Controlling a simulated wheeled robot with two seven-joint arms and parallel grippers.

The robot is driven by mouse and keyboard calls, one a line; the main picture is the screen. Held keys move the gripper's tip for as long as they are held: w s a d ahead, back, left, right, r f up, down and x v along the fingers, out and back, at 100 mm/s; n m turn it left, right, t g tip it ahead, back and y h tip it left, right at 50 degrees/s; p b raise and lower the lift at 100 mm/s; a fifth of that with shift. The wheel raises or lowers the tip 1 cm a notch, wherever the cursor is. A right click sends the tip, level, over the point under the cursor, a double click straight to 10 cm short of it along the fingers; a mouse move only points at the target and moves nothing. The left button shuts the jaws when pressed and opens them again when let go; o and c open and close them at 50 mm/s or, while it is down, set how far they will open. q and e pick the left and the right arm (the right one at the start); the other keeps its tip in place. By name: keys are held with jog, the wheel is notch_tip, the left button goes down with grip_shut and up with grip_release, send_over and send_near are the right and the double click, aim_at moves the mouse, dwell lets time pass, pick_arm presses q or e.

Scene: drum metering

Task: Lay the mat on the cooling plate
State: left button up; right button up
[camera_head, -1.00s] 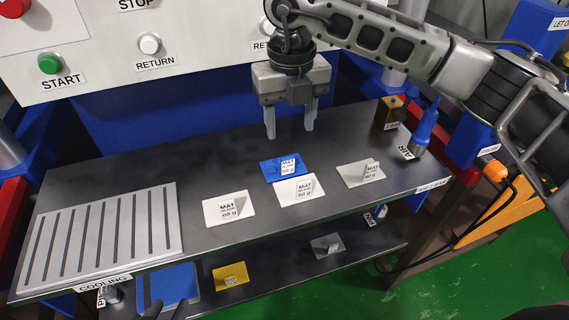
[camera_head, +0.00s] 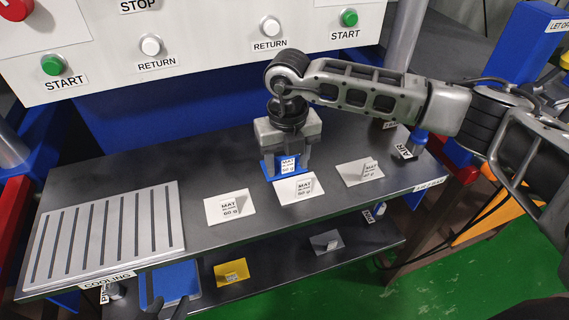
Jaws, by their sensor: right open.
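The cooling plate (camera_head: 108,232) is a pale slotted plate at the left end of the dark bench, with nothing on it. A blue mat (camera_head: 270,166) with an upright label tab lies mid-bench. Dark prongs at the bottom edge look like my left gripper (camera_head: 163,308), mostly cut off.
A lower shelf holds a blue piece (camera_head: 172,282), a yellow mat (camera_head: 230,272) and a grey mat (camera_head: 326,241). A white panel (camera_head: 205,35) with buttons stands behind the bench. The bench between the cooling plate and the mats is clear.

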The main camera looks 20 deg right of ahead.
jog(key=c, duration=1.1)
jog(key=shift+c, duration=0.2)
jog(key=shift+r, duration=0.2)
